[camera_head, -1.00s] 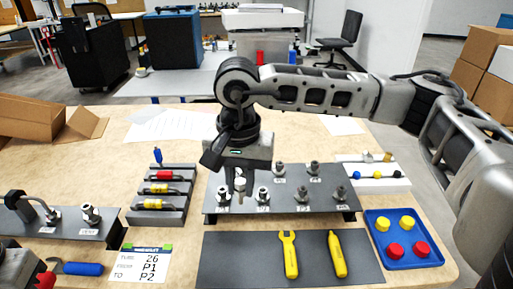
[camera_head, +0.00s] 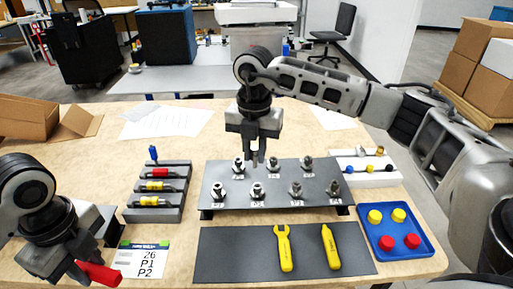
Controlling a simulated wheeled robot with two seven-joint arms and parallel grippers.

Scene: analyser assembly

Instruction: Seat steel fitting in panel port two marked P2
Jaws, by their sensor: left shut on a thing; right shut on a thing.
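A dark panel (camera_head: 318,211) stands mid-table with two rows of steel ports. Port P2 (camera_head: 257,190) is second from left in the front row, its label below it. My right gripper (camera_head: 254,150) is above the panel's back edge, behind P2 and apart from it. It is shut on a small steel piece, likely the fitting (camera_head: 254,159), mostly hidden by the fingers. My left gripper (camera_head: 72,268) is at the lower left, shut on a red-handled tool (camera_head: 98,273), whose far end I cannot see.
A grey rack (camera_head: 158,212) with coloured tubes stands left of the panel. Yellow tools (camera_head: 284,247) lie on a dark mat (camera_head: 225,250) in front. A blue tray (camera_head: 410,250) with red and yellow caps and a white holder (camera_head: 370,178) are right.

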